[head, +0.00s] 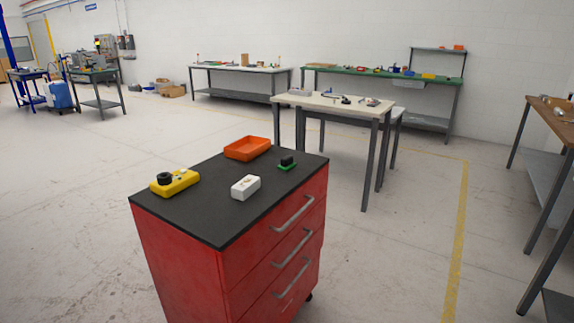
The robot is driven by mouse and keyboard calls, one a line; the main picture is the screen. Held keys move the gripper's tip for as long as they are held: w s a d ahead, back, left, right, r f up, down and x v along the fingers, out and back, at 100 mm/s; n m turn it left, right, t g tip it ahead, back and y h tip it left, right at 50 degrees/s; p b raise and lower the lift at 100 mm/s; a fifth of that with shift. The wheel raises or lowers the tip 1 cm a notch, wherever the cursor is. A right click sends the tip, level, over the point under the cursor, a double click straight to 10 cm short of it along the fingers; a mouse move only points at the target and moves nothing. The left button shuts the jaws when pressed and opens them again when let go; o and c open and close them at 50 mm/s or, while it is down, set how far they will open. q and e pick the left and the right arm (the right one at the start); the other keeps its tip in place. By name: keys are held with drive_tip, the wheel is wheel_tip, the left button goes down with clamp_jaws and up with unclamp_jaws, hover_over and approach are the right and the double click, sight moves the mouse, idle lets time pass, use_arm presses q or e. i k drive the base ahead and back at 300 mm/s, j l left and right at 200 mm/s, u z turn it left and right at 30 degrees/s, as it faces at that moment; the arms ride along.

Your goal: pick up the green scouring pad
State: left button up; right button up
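Neither of my grippers is in the head view.
On the same top are an orange tray (247,149) behind the pad, a white block (245,187) in front, and a yellow block (175,183) with a black round piece at the left. A pale worktable (335,103) stands behind the cabinet. Open floor lies at left.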

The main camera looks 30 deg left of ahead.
sight(287, 163)
drive_tip(key=u, duration=0.35)
drive_tip(key=i+l+u, duration=0.3)
drive_tip(key=i+u, duration=0.15)
drive_tip(key=i+l+u, duration=0.45)
